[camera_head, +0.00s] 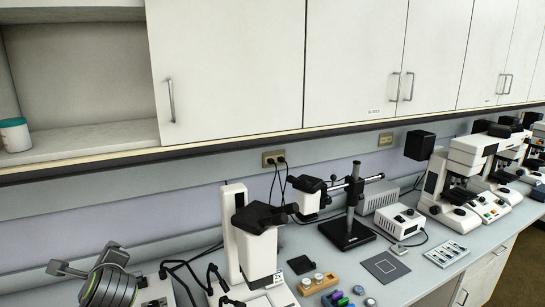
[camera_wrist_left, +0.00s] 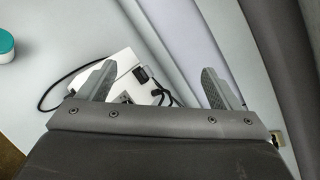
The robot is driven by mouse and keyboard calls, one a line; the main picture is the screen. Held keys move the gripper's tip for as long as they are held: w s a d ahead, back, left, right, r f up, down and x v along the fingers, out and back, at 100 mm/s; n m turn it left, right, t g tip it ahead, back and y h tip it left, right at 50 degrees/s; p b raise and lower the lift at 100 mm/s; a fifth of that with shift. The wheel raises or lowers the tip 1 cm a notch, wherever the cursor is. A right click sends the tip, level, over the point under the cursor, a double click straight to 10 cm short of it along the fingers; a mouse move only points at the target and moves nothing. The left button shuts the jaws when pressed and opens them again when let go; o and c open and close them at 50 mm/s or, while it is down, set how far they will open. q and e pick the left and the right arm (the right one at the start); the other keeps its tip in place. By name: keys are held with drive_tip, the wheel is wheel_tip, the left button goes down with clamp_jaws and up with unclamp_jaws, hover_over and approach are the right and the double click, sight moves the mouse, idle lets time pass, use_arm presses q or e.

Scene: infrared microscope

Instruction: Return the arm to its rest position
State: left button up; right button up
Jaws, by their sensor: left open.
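My left gripper (camera_head: 82,257) is at the lower left of the head view, above the bench beside a pale grey device. Its two fingers are spread apart. In the left wrist view the open fingers (camera_wrist_left: 158,72) show with nothing between their tips. A white device with dark cables (camera_wrist_left: 135,80) lies beyond them, and I cannot tell the distance. My right gripper is in neither view.
A white microscope (camera_head: 258,245) stands right of my left gripper. A stand microscope (camera_head: 350,205), a white box (camera_head: 399,222) and more microscopes (camera_head: 455,185) follow along the bench. Wall cabinets (camera_head: 230,70) hang above. A teal-lidded jar (camera_head: 15,135) sits on the open shelf.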

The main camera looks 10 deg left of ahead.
use_arm(q)
drive_tip(key=s+d+f+n+g+h, duration=0.1)
drive_tip(key=s+d+f+n+h, duration=0.2)
drive_tip(key=s+f, duration=0.45)
drive_tip(key=s+d+f+n+g+h, duration=0.25)
drive_tip(key=s+f+n, duration=0.3)
drive_tip(key=f, duration=0.35)
drive_tip(key=s+d+f+n+g+h, duration=0.1)
drive_tip(key=s+d+f+n, duration=0.25)
drive_tip(key=s, duration=0.45)
drive_tip(key=s+d+f+n+g+h, duration=0.1)
drive_tip(key=s+d+f+n, duration=0.2)
drive_tip(key=s+n, duration=0.35)
drive_tip(key=s+f+g+b, duration=0.1)
drive_tip(key=s+f+b, duration=0.1)
drive_tip(key=f, duration=1.3)
drive_tip(key=s+f+b, duration=0.1)
drive_tip(key=f+b, duration=0.1)
drive_tip(key=f, duration=1.4)
drive_tip(key=s+f+g+h+b, duration=0.1)
drive_tip(key=s+f+b, duration=0.2)
drive_tip(key=s+f, duration=1.1)
wheel_tip(320, 180, down, 2)
drive_tip(key=shift+d+f, duration=0.25)
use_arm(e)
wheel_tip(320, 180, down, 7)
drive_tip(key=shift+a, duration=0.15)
